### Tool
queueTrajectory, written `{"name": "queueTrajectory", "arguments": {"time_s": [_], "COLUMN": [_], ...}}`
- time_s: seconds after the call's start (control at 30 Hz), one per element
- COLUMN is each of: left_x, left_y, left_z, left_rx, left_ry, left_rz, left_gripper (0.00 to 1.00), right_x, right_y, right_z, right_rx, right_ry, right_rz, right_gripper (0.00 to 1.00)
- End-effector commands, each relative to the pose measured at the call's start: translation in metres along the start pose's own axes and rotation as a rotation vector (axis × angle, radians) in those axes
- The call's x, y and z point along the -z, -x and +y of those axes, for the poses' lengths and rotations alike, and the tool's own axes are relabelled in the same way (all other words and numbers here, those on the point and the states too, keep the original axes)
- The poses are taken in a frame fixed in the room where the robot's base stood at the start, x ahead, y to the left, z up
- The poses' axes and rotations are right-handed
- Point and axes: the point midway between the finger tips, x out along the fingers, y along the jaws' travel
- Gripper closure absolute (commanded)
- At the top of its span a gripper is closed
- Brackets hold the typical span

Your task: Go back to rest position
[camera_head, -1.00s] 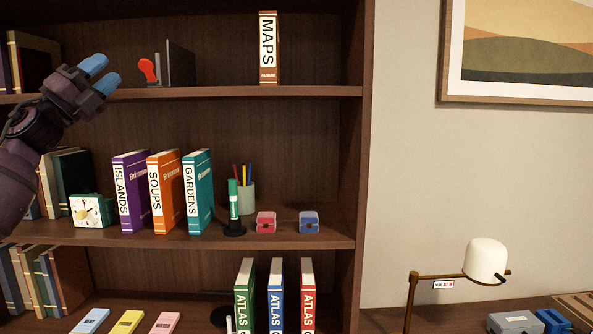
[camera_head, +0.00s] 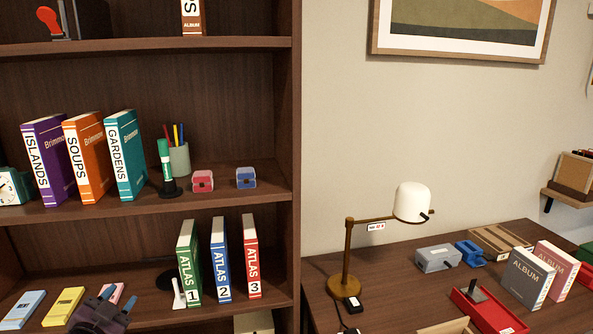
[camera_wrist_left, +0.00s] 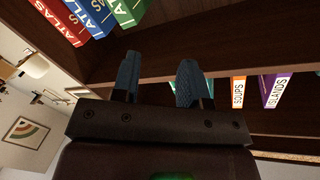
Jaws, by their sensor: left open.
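My left gripper (camera_head: 116,304) shows dark at the bottom left of the head view, in front of the lower shelf and overlapping the pink box (camera_head: 112,292). In the left wrist view its two blue fingers (camera_wrist_left: 160,60) stand apart with nothing between them, so it is open and empty. Shelf boards and books lie beyond the fingers there. My right gripper is in neither view.
The bookshelf (camera_head: 296,130) holds upright books, a pen cup (camera_head: 179,158) and three atlases, with the green atlas (camera_head: 188,262) nearest the gripper. A desk (camera_head: 390,290) with a lamp (camera_head: 411,202), albums and a red tray (camera_head: 487,312) stands at right.

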Motion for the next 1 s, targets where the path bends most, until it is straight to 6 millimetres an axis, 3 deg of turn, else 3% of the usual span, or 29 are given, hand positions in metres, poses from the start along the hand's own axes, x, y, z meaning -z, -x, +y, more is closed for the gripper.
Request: {"name": "queueTrajectory", "arguments": {"time_s": [0.03, 0.3, 0.5, 0.7, 1.0], "left_x": [-0.016, -0.071, -0.104, -0.125, -0.129], "left_y": [0.017, 0.118, 0.192, 0.232, 0.238], "left_z": [0.027, 0.144, 0.2, 0.215, 0.216], "left_rx": [-0.031, -0.14, -0.158, -0.155, -0.156], "left_ry": [0.058, 0.334, 0.46, 0.494, 0.492], "left_rz": [-0.045, -0.243, -0.392, -0.478, -0.491], "left_gripper": [0.6, 0.6, 0.6, 0.6, 0.6], "right_x": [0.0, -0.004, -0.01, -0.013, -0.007], "right_y": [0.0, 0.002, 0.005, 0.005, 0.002], "right_z": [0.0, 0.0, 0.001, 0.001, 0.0], "right_rx": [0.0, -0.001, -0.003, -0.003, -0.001], "right_ry": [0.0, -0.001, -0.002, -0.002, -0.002], "right_rz": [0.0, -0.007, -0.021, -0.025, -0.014], "right_gripper": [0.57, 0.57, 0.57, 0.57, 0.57]}}
